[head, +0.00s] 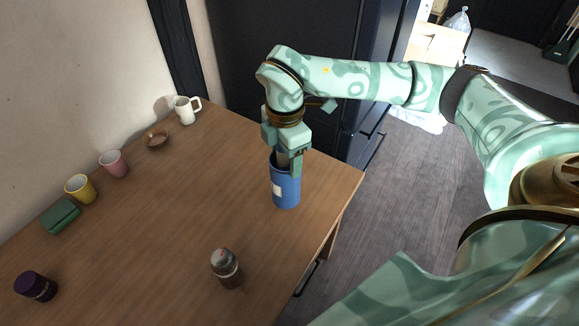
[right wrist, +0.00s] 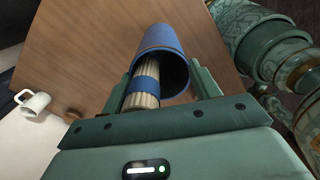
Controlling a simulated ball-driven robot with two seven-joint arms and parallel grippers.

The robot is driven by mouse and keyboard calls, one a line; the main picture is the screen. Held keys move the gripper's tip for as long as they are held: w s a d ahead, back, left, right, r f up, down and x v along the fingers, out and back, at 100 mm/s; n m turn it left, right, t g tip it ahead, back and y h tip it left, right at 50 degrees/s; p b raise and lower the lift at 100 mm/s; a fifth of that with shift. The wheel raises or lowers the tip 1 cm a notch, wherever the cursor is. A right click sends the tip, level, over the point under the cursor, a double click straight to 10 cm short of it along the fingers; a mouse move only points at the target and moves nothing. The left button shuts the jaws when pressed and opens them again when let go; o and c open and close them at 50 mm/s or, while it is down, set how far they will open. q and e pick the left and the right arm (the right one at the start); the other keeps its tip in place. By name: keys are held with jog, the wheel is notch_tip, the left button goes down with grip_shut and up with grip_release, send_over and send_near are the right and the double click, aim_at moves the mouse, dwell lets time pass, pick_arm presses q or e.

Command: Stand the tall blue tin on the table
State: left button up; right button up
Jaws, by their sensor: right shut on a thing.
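The tall blue tin (head: 286,188) is upright over the right part of the table (head: 180,200), near its edge, with a pale label on its side. I cannot tell whether its base touches the wood. My right gripper (head: 285,160) reaches down from above and is shut on the tin's upper part. In the right wrist view the tin (right wrist: 158,40) lies between my fingers (right wrist: 165,88), its dark open mouth facing the camera. A beige ribbed piece with a blue band (right wrist: 145,88) shows at the mouth; whether it is inside or beside is unclear. My left gripper is out of view.
A brown-and-silver jar (head: 226,268) stands nearer the front. A purple jar (head: 36,286), green box (head: 60,215), yellow cup (head: 80,188), pink cup (head: 114,163), brown bowl (head: 156,138) and white mug (head: 185,110) line the left and back. The table's middle is clear.

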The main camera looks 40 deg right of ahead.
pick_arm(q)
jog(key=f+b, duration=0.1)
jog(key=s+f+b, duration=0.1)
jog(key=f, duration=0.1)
pick_arm(e)
notch_tip(320, 180, down, 8)
jog(key=w+d, duration=0.2)
jog(key=d, duration=0.1)
jog(key=shift+w, duration=0.25)
jog(key=o, duration=1)
jog(key=shift+f, duration=0.15)
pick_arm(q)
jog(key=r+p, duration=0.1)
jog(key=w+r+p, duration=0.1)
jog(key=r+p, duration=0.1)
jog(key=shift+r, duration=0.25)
pick_arm(e)
notch_tip(320, 180, up, 12)
jog(key=shift+r, duration=0.15)
